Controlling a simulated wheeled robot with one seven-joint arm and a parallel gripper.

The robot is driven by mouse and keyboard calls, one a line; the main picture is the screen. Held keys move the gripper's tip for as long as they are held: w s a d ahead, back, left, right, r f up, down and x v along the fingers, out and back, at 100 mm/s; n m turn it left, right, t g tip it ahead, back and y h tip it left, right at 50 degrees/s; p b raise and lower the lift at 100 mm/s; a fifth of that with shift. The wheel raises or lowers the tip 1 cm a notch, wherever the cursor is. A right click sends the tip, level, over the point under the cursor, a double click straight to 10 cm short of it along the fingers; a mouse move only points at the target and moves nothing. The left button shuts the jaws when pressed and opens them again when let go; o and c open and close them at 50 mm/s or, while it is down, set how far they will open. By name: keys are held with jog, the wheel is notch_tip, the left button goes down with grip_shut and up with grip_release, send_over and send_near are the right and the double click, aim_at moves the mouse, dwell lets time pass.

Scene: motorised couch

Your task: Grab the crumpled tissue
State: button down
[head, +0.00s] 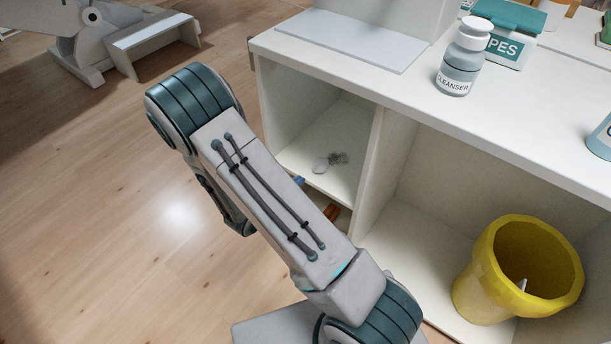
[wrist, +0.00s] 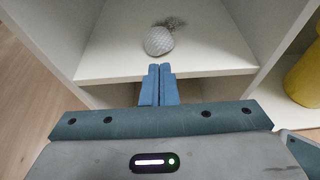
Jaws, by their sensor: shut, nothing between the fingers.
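The crumpled tissue appears to be the pale, rounded, textured lump (wrist: 159,41) on the shelf of an open white compartment. In the head view it is a small whitish lump (head: 320,165). My gripper (wrist: 160,68) is shut with its two blue fingers together and nothing between them. The fingertips point at the lump from in front of the shelf's front edge, with a small gap between. In the head view my arm hides most of the gripper; only a bit of blue (head: 299,181) shows by the shelf edge.
A dark, fuzzy grey clump (wrist: 174,23) lies right behind the pale lump. The compartment's side walls and shelf edge (wrist: 95,70) frame the lump. A yellow bin (head: 475,275) stands in the right compartment. A cleanser bottle (head: 461,62) and wipes box (head: 512,40) stand on top.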

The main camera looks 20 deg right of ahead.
aim_at(319, 166)
jog(key=w+d, duration=0.2)
jog(key=d, duration=0.1)
jog(key=w+d+b, duration=0.1)
jog(key=w+d, duration=0.1)
jog(key=d, duration=0.1)
jog(key=w+d+b, duration=0.1)
jog(key=w+d, duration=0.1)
jog(key=d, duration=0.1)
jog(key=shift+d+f, duration=0.15)
jog(key=shift+f, duration=0.2)
jog(key=shift+f+b, duration=0.4)
jog(key=shift+b, duration=0.2)
jog(key=shift+s+f, duration=0.15)
jog(key=shift+s, duration=0.05)
